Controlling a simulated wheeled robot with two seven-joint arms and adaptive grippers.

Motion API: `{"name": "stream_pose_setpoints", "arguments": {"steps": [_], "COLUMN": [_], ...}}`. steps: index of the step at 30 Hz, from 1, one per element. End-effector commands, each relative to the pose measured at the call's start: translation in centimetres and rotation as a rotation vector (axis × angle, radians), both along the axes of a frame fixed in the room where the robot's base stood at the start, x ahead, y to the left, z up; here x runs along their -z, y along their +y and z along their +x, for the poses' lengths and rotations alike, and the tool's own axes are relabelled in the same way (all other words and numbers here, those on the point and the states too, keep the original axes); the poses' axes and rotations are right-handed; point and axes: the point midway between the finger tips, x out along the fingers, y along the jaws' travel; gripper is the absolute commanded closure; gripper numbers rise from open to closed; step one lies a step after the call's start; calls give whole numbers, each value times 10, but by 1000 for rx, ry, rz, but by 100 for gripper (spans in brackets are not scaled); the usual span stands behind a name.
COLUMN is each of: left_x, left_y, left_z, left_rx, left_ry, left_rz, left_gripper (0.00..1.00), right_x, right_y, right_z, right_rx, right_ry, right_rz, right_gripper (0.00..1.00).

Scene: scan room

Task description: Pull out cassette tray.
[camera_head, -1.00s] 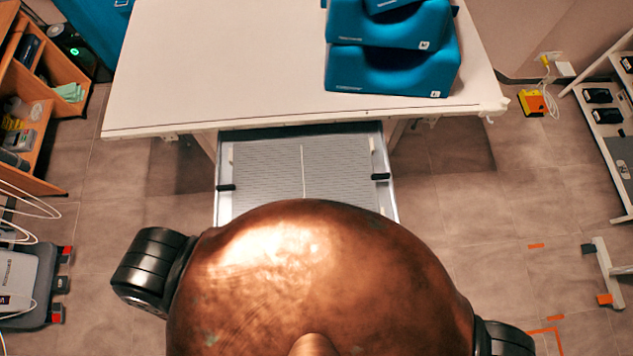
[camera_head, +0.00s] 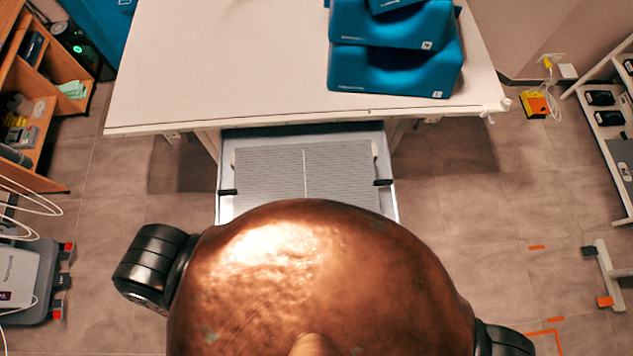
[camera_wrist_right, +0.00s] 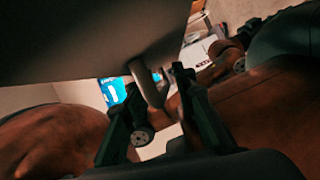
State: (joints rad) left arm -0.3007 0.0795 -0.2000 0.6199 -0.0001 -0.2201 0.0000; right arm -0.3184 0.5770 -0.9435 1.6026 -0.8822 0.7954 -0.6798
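The cassette tray (camera_head: 228,206) is pulled partway out from under the white table, with a grey panel (camera_head: 270,175) lying in it. Two small black clips (camera_head: 383,182) sit at its sides. My copper body hides the tray's near end. In the right wrist view, a curved grey handle (camera_wrist_right: 150,90) hangs from a dark grey surface. My right gripper (camera_wrist_right: 155,95) has its dark fingers on both sides of this handle, and the handle fills the gap near the tips; exact contact is hard to see. My left gripper is in neither view.
The white table (camera_head: 230,70) stands above the tray, with blue cushions (camera_head: 390,70) on its right part. A wooden shelf (camera_head: 25,165) and a grey device (camera_head: 25,280) are at left. A white rack (camera_head: 610,150) stands at right. Floor beside the tray is clear.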

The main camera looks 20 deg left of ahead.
Motion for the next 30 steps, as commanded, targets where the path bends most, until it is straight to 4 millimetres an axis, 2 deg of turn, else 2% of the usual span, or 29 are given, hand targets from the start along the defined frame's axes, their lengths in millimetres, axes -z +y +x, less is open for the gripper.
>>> {"name": "stream_pose_setpoints", "arguments": {"steps": [8,11,21,25,30], "left_x": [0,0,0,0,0], "left_y": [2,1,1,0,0], "left_z": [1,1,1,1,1], "left_rx": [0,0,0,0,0], "left_ry": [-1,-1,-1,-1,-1], "left_rz": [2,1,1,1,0], "left_gripper": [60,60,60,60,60], "right_x": [0,-1,-6,-8,-9], "right_y": [-6,-20,-88,-107,-118], "right_z": [4,4,-1,-3,-3], "right_rx": [7,7,1,1,0], "right_ry": [-3,-1,-1,0,-1], "right_rz": [-1,-4,-3,-1,0], "right_gripper": [75,75,75,75,75]}}
